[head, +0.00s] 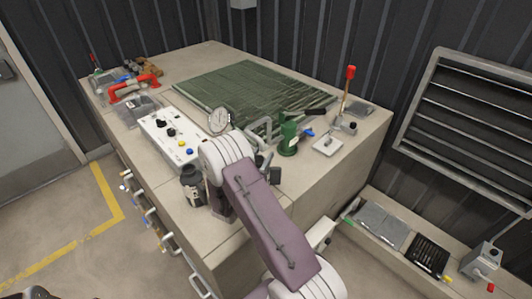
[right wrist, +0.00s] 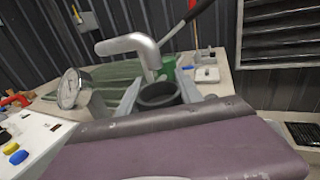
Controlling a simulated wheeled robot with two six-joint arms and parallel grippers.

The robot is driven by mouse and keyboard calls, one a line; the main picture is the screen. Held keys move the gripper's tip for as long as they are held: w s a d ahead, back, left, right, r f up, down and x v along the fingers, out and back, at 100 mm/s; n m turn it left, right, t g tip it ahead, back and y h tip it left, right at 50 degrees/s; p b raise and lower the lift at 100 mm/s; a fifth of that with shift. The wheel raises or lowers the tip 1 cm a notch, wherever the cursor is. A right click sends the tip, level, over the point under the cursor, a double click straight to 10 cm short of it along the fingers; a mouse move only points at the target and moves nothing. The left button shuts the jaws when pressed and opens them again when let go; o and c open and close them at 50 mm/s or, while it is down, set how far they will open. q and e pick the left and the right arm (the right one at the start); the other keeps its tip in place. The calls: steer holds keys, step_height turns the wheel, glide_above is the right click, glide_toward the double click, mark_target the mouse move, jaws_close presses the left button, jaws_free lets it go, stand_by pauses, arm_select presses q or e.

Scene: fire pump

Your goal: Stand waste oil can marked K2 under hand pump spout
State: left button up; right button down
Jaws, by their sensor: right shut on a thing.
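A hand pump with a green body (head: 289,140) stands on the bench top, with a grey bent spout (head: 262,127) and a black lever. My right gripper (head: 264,161) is at the near side of the pump, largely hidden behind my own wrist. In the right wrist view its fingers (right wrist: 158,98) are shut on a dark, open-topped can (right wrist: 159,92). The spout (right wrist: 128,44) shows just above and beyond the can's mouth; I cannot tell whether it is directly over it. No K2 mark is readable. My left gripper is not clearly in view.
A dark lidded bottle (head: 193,187) stands near the bench's front edge, left of my wrist. A white control box (head: 171,137) and a round gauge (head: 219,119) are nearby. A green ribbed mat (head: 235,88) lies behind. A red-topped lever (head: 347,92) stands at right.

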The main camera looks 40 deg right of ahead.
steer(key=d, duration=0.1)
steer(key=w+d+f, duration=0.1)
steer(key=d, duration=0.1)
steer(key=shift+w+f+p, duration=0.25)
steer(key=shift+w+p, duration=0.05)
steer(key=shift+f, duration=0.2)
steer(key=c, duration=0.8)
jaws_free()
steer(key=shift+r, duration=0.15)
